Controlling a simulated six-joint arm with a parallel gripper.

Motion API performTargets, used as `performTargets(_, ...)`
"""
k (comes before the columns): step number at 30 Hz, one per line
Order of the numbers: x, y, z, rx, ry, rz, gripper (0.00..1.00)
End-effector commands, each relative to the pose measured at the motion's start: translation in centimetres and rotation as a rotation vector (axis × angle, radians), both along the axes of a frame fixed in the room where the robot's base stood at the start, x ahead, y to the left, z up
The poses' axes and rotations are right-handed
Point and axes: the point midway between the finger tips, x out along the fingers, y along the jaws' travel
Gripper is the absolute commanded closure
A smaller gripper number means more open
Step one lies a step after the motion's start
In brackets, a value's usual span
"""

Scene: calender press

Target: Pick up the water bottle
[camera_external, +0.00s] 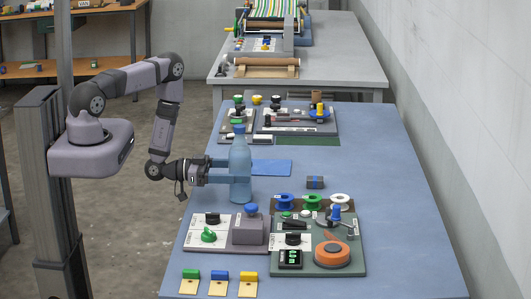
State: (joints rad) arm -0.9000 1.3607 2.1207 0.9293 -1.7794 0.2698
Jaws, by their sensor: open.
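The water bottle (240,175) is a translucent blue bottle with a narrow neck and a blue cap, standing upright on the blue-grey table. My gripper (233,171) reaches in from the left, level with the bottle's middle. Its two fingers are open and extend to the bottle, seemingly one on each side of it. The far finger is partly hidden by the bottle, and I cannot tell whether either finger touches it.
In front of the bottle stand a grey control box (250,229) and a green panel (345,258) with an orange disc. A blue sheet (272,167) lies behind it, and panels (296,122) with knobs stand farther back. The table's right side is clear.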

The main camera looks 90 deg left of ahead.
Motion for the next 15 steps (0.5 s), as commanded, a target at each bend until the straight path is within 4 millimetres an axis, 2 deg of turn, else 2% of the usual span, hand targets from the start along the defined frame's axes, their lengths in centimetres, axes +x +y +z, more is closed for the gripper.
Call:
performTargets(8,0.14,0.03,0.01,0.001,0.0,0.001,0.28)
performTargets(15,0.12,0.03,0.01,0.001,0.0,0.001,0.85)
